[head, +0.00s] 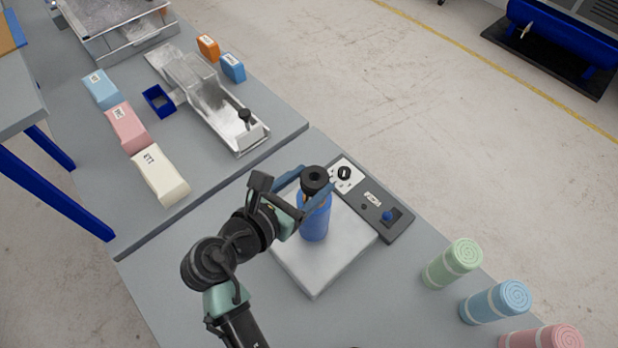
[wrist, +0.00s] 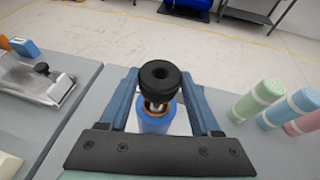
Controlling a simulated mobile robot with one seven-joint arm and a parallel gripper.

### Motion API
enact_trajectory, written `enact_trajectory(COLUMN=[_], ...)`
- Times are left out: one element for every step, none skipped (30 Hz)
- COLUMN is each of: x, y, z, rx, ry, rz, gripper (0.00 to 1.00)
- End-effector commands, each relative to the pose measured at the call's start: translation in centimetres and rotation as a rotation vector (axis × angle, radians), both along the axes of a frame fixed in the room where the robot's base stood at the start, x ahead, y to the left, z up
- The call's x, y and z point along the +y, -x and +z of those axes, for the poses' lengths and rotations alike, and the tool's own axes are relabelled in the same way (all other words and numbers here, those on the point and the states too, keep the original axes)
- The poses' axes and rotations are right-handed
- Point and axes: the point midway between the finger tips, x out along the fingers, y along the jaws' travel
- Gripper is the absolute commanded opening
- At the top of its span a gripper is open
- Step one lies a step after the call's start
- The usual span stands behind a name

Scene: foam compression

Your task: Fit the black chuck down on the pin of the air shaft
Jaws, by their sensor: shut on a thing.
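The black chuck (head: 315,178) is a short dark ring with a hole in its top; it also shows in the wrist view (wrist: 160,76). My gripper (head: 316,188) is shut on it, with one blue finger on each side. The chuck is over the top of the upright blue cylinder (head: 315,222). In the wrist view, a bit of shiny metal (wrist: 155,106), which looks like the shaft's pin, shows between the chuck and the blue cylinder (wrist: 153,123). The chuck hides the pin's top, so I cannot tell how far it is inside.
The cylinder stands on a pale square plate (head: 318,277). A grey control panel (head: 372,200) with a dial and blue knob lies behind it. Green (head: 453,263), blue (head: 494,302) and pink rolls stand at right. Foam blocks and a metal fixture (head: 215,105) occupy the far-left table.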

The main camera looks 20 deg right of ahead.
Motion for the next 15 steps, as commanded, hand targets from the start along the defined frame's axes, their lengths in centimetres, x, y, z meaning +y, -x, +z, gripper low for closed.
enact_trajectory(x=[0.0, 0.0, 0.0, 0.0, 0.0, 0.0, 0.0, 0.0, 0.0, 0.0, 0.0, 0.0, 0.0, 0.0, 0.0], y=[0.0, 0.0, 0.0, 0.0, 0.0, 0.0, 0.0, 0.0, 0.0, 0.0, 0.0, 0.0, 0.0, 0.0, 0.0], z=[-0.2, -0.3, -0.4, -0.5, -0.6, -0.7, -0.8, -0.9, -1.0, -1.1, -1.2, -1.3, -1.4, -1.5, -1.6], rx=[0.000, 0.000, 0.000, 0.000, 0.000, 0.000, 0.000, 0.000, 0.000, 0.000, 0.000, 0.000, 0.000, 0.000, 0.001], ry=[0.001, 0.001, 0.001, 0.001, 0.001, 0.001, 0.001, 0.001, 0.000, 0.000, 0.000, 0.000, 0.000, 0.000, 0.001], rz=[0.000, 0.000, 0.000, 0.000, 0.000, 0.000, 0.000, 0.000, 0.000, 0.000, 0.000, 0.000, 0.000, 0.000, -0.001], gripper=[0.06, 0.06, 0.06, 0.06, 0.06, 0.06, 0.06, 0.06, 0.06, 0.06, 0.06, 0.06, 0.06, 0.06, 0.06])
